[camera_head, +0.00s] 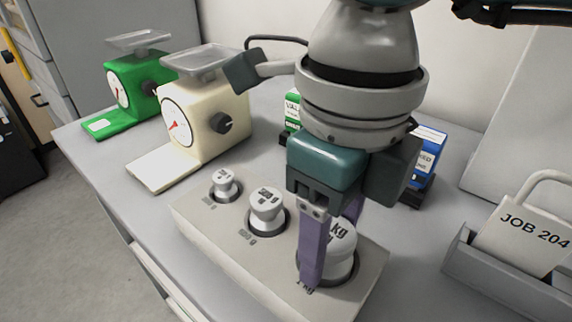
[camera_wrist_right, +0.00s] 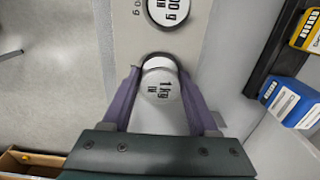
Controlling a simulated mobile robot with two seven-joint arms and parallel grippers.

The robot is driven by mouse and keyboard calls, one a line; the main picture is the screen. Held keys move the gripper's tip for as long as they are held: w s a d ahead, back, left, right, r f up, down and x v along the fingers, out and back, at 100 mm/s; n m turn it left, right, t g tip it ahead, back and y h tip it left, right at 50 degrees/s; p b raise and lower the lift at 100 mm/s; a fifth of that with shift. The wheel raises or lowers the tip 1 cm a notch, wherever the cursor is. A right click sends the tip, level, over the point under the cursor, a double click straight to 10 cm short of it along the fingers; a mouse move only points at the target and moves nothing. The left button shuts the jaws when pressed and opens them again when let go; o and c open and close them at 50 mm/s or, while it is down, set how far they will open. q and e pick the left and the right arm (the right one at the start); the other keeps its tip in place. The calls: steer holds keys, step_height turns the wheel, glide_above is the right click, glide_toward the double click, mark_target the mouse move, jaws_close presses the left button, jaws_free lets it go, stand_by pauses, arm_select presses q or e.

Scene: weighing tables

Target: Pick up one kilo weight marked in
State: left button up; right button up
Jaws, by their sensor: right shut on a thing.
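The one kilo weight (camera_head: 343,262) is a pale metal cylinder with a knob top. It is in the front right well of the grey weight block (camera_head: 213,236). Its top reads "1 kg" with a smaller mark below, like "IN", in the right wrist view (camera_wrist_right: 160,86). My right gripper (camera_head: 328,250) points down with its purple fingers on either side of the weight, shut on it. It also shows in the right wrist view (camera_wrist_right: 158,95). The near finger hides part of the weight, and I cannot tell whether it is lifted. My left gripper is out of view.
A 500 g weight (camera_head: 267,210) and a smaller weight (camera_head: 224,184) sit in the block's other wells. A cream scale (camera_head: 199,118) and a green scale (camera_head: 131,90) stand behind left. Boxes (camera_head: 430,150) stand behind my gripper. A grey tray (camera_head: 487,273) labelled "JOB 204" is at right.

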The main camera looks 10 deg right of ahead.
jaws_close()
steer(key=shift+r, duration=0.2)
stand_by(0.5)
